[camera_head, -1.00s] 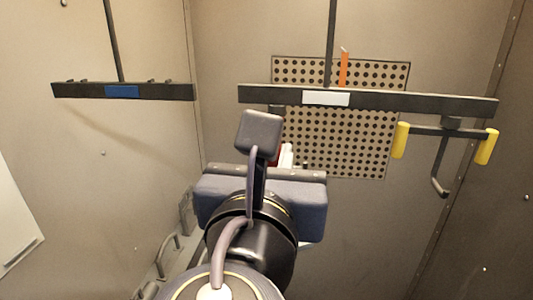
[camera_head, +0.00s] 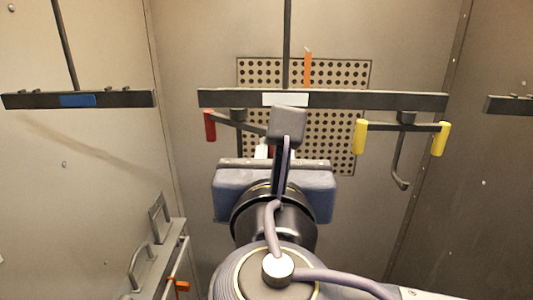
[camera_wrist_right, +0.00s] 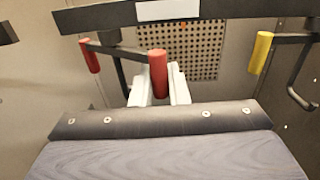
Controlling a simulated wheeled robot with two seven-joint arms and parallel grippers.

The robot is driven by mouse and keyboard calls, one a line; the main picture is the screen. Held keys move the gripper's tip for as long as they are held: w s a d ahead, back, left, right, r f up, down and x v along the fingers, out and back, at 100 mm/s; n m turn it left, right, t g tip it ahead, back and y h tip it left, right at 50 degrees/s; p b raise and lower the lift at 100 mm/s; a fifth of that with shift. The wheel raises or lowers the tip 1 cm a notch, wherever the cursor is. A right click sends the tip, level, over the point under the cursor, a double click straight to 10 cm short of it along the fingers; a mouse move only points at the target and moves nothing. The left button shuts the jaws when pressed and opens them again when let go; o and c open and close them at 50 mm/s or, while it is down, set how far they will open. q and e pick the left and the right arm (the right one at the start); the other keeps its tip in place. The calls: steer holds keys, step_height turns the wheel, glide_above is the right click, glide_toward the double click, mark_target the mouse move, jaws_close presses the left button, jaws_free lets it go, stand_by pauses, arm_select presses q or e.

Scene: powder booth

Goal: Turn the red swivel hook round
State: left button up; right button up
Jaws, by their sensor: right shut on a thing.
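The red swivel hook hangs under the dark rail. Its left red grip (camera_head: 210,126) and dark crossbar (camera_head: 240,122) show in the head view. In the right wrist view its near red grip (camera_wrist_right: 158,75) stands between the white fingers of my right gripper (camera_wrist_right: 158,92), and its other red grip (camera_wrist_right: 90,56) is at the far left. My right gripper (camera_head: 262,149) is shut on the near grip. In the head view my wrist hides most of that grip and the lower part of the hook. My left gripper is out of view.
The dark rail (camera_head: 350,100) with a white label (camera_head: 285,99) spans above. A yellow-gripped hook (camera_head: 400,165) hangs to the right. A perforated panel (camera_head: 340,150) with an orange strip (camera_head: 308,70) is behind. Another rail (camera_head: 125,99) with a blue label is at left.

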steer(key=w, duration=0.1)
steer(key=w+d, duration=0.1)
steer(key=w, duration=0.1)
steer(key=shift+w, duration=0.15)
steer(key=o, duration=0.7)
steer(key=shift+s, duration=0.2)
steer(key=s+p, duration=0.1)
steer(key=s, duration=0.7)
steer(key=shift+s+a, duration=0.1)
steer(key=shift+s, duration=0.3)
